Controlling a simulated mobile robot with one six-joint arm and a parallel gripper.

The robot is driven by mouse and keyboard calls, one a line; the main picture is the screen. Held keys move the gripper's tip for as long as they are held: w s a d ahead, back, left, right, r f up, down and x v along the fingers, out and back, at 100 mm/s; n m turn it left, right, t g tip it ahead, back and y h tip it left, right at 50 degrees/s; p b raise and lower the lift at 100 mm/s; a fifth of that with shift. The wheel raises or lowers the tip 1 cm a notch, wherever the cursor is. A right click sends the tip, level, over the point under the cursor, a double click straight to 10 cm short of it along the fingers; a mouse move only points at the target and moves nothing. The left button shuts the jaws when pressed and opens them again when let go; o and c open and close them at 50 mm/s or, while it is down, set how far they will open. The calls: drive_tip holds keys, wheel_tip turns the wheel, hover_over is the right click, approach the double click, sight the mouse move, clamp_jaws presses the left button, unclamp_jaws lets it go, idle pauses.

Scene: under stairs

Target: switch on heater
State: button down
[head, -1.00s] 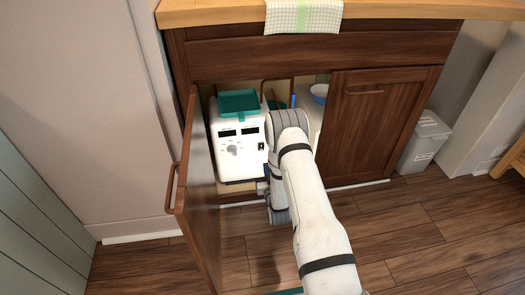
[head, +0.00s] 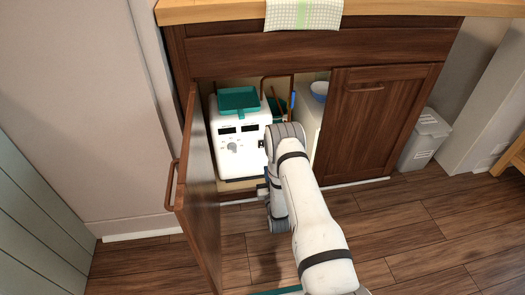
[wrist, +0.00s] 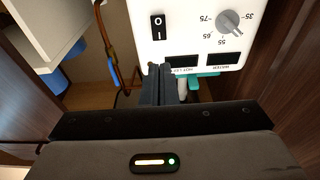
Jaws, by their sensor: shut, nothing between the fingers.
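The heater (head: 229,163) is a white box inside the open cupboard, with a knob and two dark displays on its front. In the wrist view its panel (wrist: 195,20) shows upside down. A black rocker switch (wrist: 158,26) with white marks is on it; I cannot tell which way it is pressed. In the head view my arm partly covers the switch. My gripper (wrist: 158,70) is shut and empty, its tips close to the panel near a display and a little below the switch in the wrist picture. I cannot tell whether they touch.
The cupboard's left door (head: 201,200) stands open beside the heater; the right door (head: 372,120) is closed. A teal tray (head: 239,101) is on top of the heater. A brown pipe (wrist: 103,55) runs beside it.

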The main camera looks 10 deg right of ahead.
sight(261, 143)
drive_tip(key=w+b, duration=0.1)
drive_tip(key=w, duration=0.2)
drive_tip(key=w+r+b, duration=0.1)
drive_tip(key=w+b, duration=0.1)
drive_tip(key=w, duration=0.2)
drive_tip(key=w+r+b, duration=0.1)
drive_tip(key=w, duration=0.3)
drive_tip(key=shift+w, duration=0.25)
